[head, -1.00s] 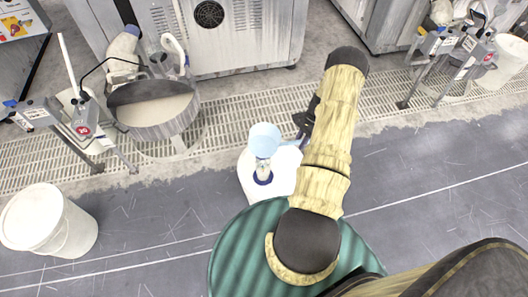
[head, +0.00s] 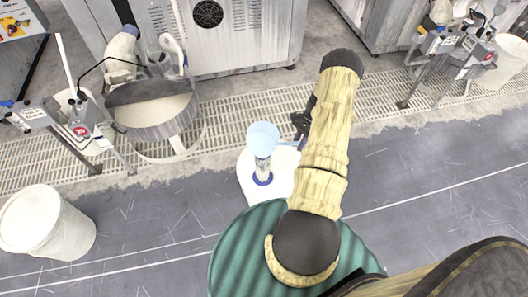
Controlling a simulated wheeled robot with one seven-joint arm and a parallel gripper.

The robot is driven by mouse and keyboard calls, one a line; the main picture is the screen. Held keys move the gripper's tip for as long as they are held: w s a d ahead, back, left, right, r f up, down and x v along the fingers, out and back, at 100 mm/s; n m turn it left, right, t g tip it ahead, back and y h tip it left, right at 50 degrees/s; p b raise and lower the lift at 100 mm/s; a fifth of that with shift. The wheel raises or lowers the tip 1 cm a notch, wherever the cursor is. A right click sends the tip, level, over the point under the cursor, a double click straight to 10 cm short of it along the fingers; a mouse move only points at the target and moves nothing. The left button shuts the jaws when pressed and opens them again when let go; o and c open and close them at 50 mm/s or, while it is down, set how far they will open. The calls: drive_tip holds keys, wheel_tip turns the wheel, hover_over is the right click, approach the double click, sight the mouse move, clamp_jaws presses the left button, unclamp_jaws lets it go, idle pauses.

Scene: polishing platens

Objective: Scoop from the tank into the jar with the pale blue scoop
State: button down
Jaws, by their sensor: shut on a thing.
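The pale blue scoop (head: 263,139) is held over a small clear jar (head: 262,171) with a dark blue ring at its base. The jar stands on a white round top (head: 248,185), and the scoop hides its upper part. My gripper (head: 300,138) is shut on the scoop's handle, to the right of the cup, and is partly hidden by my arm. I cannot tell what the scoop or the jar holds. The tank (head: 177,124), a round metal vessel with pale contents, stands at upper left, apart from the scoop.
A green ribbed drum (head: 230,250) stands in front of the white top, below my arm. A white bucket (head: 70,235) is at lower left. A grey machine cabinet (head: 235,45) is behind. Dark floor is clear at right.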

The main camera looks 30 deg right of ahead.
drive_tip(key=shift+r+p, duration=0.45)
drive_tip(key=shift+p, duration=0.15)
drive_tip(key=r+t+h+p, duration=0.1)
drive_tip(key=p, duration=0.1)
drive_tip(key=w+r+t+h+p, duration=0.1)
drive_tip(key=t, duration=0.1)
drive_tip(key=shift+w+d+r+n+p, duration=0.2)
drive_tip(key=shift+w+n+p, duration=0.1)
drive_tip(key=shift+p, duration=0.1)
drive_tip(key=shift+r, duration=0.15)
